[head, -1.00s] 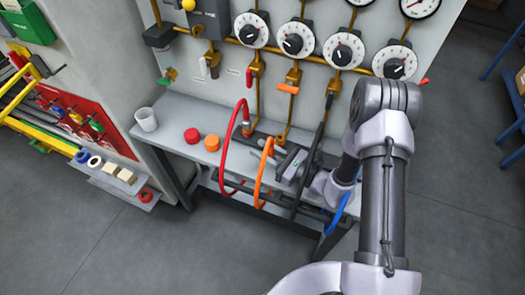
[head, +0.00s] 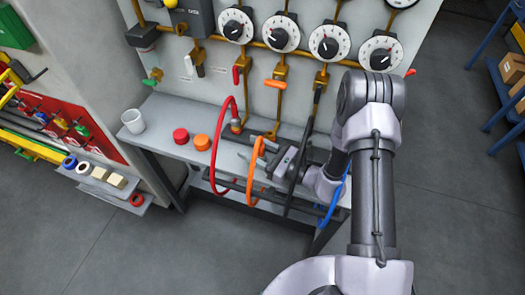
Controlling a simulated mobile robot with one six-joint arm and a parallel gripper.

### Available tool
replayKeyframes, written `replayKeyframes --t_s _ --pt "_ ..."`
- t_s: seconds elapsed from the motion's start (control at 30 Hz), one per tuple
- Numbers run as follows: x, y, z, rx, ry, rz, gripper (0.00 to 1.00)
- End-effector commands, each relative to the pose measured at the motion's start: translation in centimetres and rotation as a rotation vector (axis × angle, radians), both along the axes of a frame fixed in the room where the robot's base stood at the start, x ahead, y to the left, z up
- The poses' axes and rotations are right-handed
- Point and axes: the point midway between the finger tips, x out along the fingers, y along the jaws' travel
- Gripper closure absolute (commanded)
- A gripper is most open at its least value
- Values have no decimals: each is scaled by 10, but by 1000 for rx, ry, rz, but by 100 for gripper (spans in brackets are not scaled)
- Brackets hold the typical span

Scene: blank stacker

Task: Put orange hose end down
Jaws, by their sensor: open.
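The orange hose (head: 251,183) arcs up from below the bench's front edge, and its upper end lies over the grey bench (head: 172,112). My gripper (head: 258,160) is low over the bench front, pointing left, with its jaws open right at the upper part of the orange hose. The gripper and the hose overlap in the picture, so I cannot tell whether they touch. The orange-handled valve (head: 275,84) is on the pipe behind, apart from the hose.
A red hose (head: 213,155) loops up just left of the orange one. A black hose (head: 301,150) and blue hose (head: 333,205) are at the right. Red cap (head: 181,135), orange cap (head: 202,142) and white cup (head: 133,121) stand on the bench left. Gauges (head: 283,33) line the panel.

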Motion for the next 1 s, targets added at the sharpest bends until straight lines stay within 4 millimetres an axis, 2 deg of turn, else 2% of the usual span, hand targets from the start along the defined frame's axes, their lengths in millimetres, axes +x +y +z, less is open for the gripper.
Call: replayKeyframes --t_s 0.03,0.07,0.4,0.5,0.6,0.67,0.77,0.8,0.9,1.0 --pt "0 0 12 -1 -1 0 49" --pt "-1 -4 14 0 0 -2 49" --pt "-49 -83 10 1 1 -5 49" --pt "-57 -96 9 0 0 -4 49" --pt "-62 -100 13 -7 -8 15 49" --pt "-64 -95 30 -36 -38 74 49" --pt "-82 -72 83 -155 -131 283 49" --pt "-96 -62 106 -232 -177 391 49" --pt "-139 -46 152 -472 -298 644 49" --pt "-182 -49 184 -780 -434 839 49"
